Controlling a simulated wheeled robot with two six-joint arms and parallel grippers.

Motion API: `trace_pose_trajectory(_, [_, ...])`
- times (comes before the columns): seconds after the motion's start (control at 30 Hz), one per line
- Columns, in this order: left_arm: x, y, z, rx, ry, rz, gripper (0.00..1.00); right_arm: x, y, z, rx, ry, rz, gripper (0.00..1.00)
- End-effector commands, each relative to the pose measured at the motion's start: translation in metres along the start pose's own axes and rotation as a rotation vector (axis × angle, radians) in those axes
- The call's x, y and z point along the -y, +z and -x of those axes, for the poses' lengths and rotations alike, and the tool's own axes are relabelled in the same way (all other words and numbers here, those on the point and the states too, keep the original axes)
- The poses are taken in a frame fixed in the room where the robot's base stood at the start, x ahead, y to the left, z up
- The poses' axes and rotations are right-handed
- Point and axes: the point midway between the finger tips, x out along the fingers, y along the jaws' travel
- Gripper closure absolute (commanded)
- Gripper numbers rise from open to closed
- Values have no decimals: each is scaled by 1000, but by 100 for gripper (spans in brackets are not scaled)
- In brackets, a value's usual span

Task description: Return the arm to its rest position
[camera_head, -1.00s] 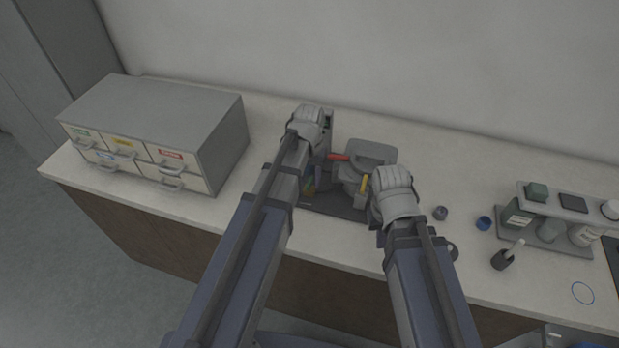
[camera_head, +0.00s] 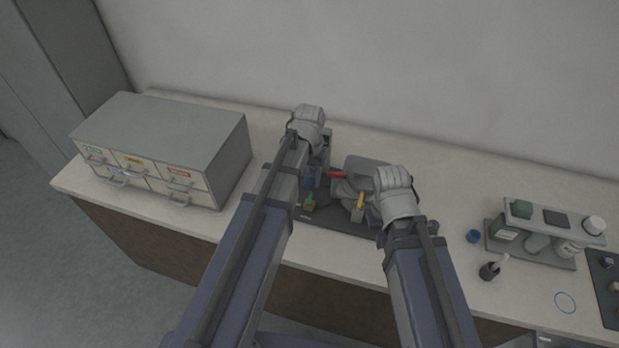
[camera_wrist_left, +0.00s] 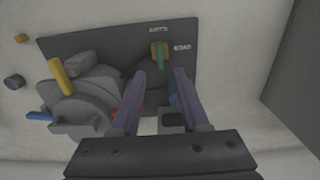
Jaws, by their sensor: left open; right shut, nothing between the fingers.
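The press has a dark base plate (camera_head: 345,221) with a grey machine body (camera_head: 368,167), a red handle (camera_head: 322,174) and a yellow handle (camera_head: 360,201). My left gripper (camera_head: 318,180) is above the plate's left part. In the left wrist view its two purple fingers (camera_wrist_left: 160,78) are apart with nothing held between them. My right gripper (camera_head: 383,238) is at the press's right front, mostly hidden by its wrist.
A grey drawer cabinet (camera_head: 170,135) stands on the counter at left. A wall runs behind. Counter between press and rack is mostly clear.

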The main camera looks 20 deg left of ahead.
Motion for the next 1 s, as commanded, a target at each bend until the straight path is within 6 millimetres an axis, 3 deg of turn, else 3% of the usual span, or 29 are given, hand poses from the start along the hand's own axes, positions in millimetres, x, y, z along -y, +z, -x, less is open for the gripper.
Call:
trace_pose_trajectory(0.07, [-1, 1, 0, 0, 0, -2, 55, 0, 0, 0, 0, 0, 0, 100])
trace_pose_trajectory(0.17, [-17, 18, -2, 6, -8, -33, 55, 0, 0, -2, 0, 0, 0, 100])
trace_pose_trajectory(0.33, [-70, 81, -7, 26, -49, -159, 55, 1, 0, -7, 0, 0, 0, 100])
trace_pose_trajectory(0.53, [-104, 135, -10, 40, -91, -271, 55, 1, -1, -11, 0, 0, -1, 100])
trace_pose_trajectory(0.67, [-110, 147, -10, 44, -103, -297, 55, 1, -1, -11, 0, 0, -1, 100])
trace_pose_trajectory(1.0, [-111, 146, -10, 44, -104, -298, 55, 1, -1, -11, 0, 0, -1, 100])
